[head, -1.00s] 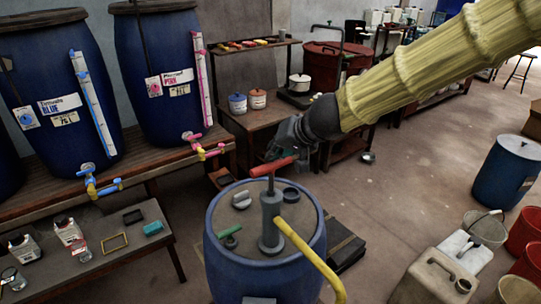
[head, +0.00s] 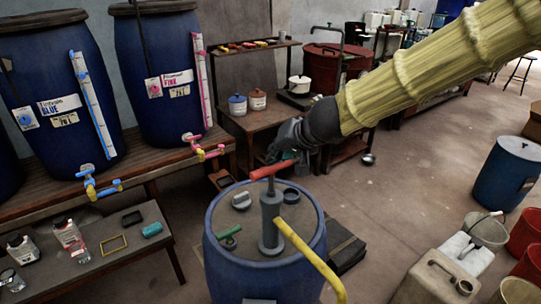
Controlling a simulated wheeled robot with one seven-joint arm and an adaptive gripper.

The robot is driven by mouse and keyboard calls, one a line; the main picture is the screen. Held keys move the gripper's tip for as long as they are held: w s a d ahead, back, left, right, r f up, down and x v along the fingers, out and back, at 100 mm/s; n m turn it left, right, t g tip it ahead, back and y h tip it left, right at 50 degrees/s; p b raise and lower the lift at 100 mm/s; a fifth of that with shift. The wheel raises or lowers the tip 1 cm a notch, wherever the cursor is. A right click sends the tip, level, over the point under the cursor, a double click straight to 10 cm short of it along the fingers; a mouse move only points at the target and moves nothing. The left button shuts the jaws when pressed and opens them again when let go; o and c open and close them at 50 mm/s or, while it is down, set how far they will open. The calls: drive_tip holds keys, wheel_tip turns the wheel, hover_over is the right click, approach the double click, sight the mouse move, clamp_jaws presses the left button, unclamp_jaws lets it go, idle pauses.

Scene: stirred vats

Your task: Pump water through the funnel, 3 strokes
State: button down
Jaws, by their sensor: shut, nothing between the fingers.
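A hand pump (head: 271,221) with a grey body stands upright on the lid of a blue drum (head: 225,275). Its red T-handle (head: 272,171) sits a short way above the body, on a thin rod. A yellow spout (head: 311,262) slopes from the pump down to the lower right, and its end is out of view. My gripper (head: 277,154) is shut and empty, just above and behind the red handle. I cannot tell whether it touches the handle. I cannot make out a funnel.
On the lid are a grey knob (head: 241,200), a dark ring-shaped cap (head: 291,195) and a green fitting (head: 230,238). Two blue vats (head: 160,75) with taps stand on a bench at left. A beige jerrycan (head: 432,285) and buckets stand at right. Open floor lies between.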

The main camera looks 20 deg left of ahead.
sight(277, 167)
drive_tip(key=shift+f+b, duration=2)
drive_tip(key=shift+f, duration=0.4)
idle(2.7)
drive_tip(key=shift+r+p, duration=3.65)
drive_tip(key=shift+p, duration=0.15)
wheel_tip(277, 167, up, 6)
drive_tip(key=p, duration=0.6)
